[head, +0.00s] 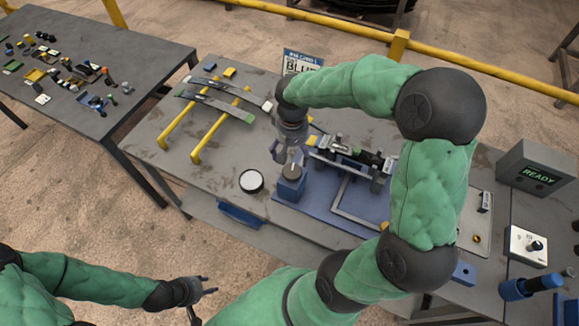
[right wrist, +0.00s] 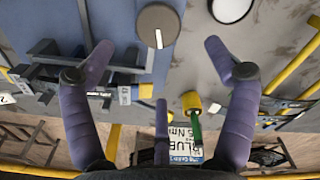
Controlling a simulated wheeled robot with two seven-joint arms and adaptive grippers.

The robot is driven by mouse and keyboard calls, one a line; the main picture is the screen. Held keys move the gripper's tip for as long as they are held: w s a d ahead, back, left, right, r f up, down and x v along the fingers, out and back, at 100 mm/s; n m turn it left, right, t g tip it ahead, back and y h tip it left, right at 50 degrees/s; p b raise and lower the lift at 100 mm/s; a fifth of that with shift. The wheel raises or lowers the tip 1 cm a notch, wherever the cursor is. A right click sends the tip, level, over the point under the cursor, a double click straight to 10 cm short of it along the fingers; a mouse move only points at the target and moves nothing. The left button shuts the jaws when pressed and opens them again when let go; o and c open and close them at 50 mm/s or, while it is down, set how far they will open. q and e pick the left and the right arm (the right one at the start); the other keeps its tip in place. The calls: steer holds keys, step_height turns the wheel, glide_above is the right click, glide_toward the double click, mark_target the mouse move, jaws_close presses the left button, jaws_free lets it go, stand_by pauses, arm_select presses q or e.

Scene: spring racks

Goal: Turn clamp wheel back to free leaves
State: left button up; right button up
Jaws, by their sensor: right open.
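The clamp wheel, a round grey knob (head: 291,171) with a pale line across its top, sits on a blue block (head: 291,188) at the front of the bench. It also shows at the top of the right wrist view (right wrist: 158,26). My right gripper (head: 285,155) is open and empty, above and close to the knob; in the right wrist view its purple fingers are spread, with the knob beyond their tips. The clamp fixture (head: 350,153) is right of the knob, partly behind my right arm; whether leaves lie in it is unclear. My left gripper (head: 208,285) is open, low and off the bench.
Dark leaf strips (head: 215,105) lie across yellow rails (head: 208,137) on the left. A white round dish (head: 251,181) is left of the knob. A blue-lettered sign (head: 300,62) stands behind. A box reading READY (head: 538,175) is at right. Another table (head: 105,60) holds small parts.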

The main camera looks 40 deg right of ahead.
mark_target(292, 170)
step_height(292, 170, down, 9)
steer(key=shift+r+b, duration=0.1)
steer(key=shift+b, duration=0.4)
steer(key=c, duration=1.1)
